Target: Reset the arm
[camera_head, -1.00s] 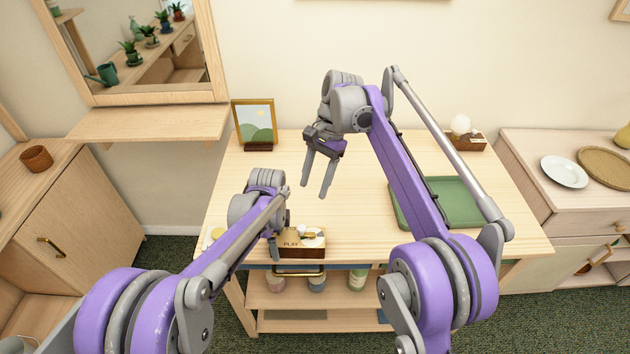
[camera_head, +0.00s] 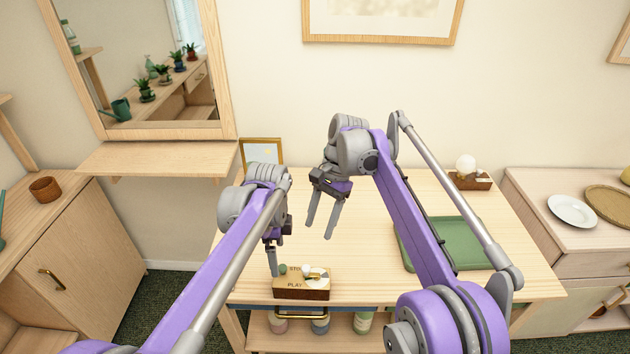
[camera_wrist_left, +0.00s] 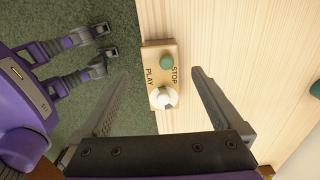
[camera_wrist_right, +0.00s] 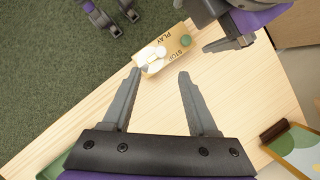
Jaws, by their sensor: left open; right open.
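My left gripper (camera_head: 273,262) is open and empty, just above and behind a small wooden box marked STOP and PLAY (camera_head: 302,290) at the table's front edge. In the left wrist view the box (camera_wrist_left: 151,75) shows between and beyond the open fingers, with a green knob and a white knob. My right gripper (camera_head: 322,228) is open and empty over the middle of the table, its fingers pointing down. The right wrist view shows the box (camera_wrist_right: 160,50) beyond its fingers, with part of my left gripper beside it.
The wooden table (camera_head: 370,280) holds a green tray (camera_head: 465,248) at right, partly behind my right arm. A side cabinet holds a white plate (camera_head: 572,210).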

